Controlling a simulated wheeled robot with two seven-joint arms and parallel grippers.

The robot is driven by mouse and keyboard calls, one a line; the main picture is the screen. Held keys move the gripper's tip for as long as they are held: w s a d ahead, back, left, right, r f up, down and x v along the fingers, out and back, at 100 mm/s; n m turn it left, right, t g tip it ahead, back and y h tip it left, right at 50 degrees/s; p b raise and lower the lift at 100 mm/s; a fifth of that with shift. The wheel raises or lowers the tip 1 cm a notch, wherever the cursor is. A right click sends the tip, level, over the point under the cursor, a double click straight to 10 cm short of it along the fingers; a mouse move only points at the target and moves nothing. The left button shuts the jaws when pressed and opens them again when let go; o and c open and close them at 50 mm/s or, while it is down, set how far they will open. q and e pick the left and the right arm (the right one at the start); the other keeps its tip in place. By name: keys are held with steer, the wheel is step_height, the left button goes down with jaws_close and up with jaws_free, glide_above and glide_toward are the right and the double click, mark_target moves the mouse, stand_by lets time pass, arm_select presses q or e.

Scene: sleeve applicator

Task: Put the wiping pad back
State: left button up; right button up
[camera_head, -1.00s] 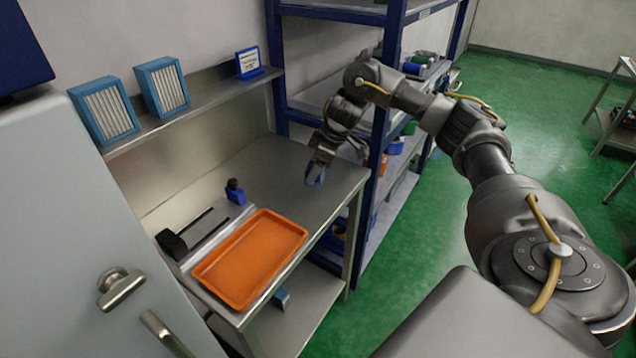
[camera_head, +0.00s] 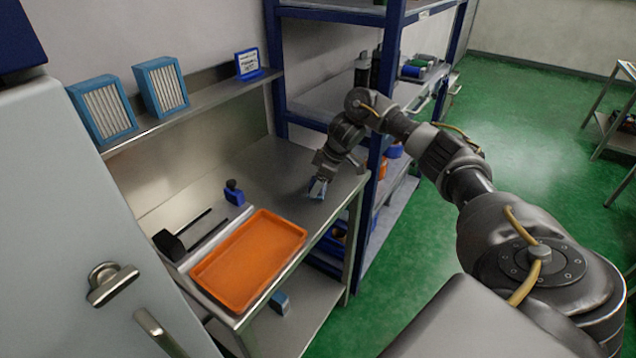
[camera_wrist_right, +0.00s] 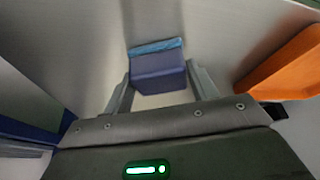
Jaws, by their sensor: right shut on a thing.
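The wiping pad, a small blue block with a lighter blue strip, is in my right gripper (camera_head: 320,180) at the right end of the steel bench (camera_head: 285,165). The pad (camera_head: 318,190) shows low over the bench top, right of the orange tray; I cannot tell whether it touches. In the right wrist view the pad (camera_wrist_right: 158,70) sits between the two fingers, which are shut on it, with bare steel beyond. My left gripper is not in view.
An orange tray (camera_head: 250,262) lies at the bench's front edge. Blue-framed shelving (camera_head: 375,150) rises close to the right. Bench between bottle and gripper is clear.

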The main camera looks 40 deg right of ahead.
steer(key=o, duration=0.9)
steer(key=shift+f, duration=0.1)
steer(key=p+v, duration=0.2)
steer(key=v, duration=1)
steer(key=shift+p, duration=0.4)
steer(key=shift+w, duration=0.1)
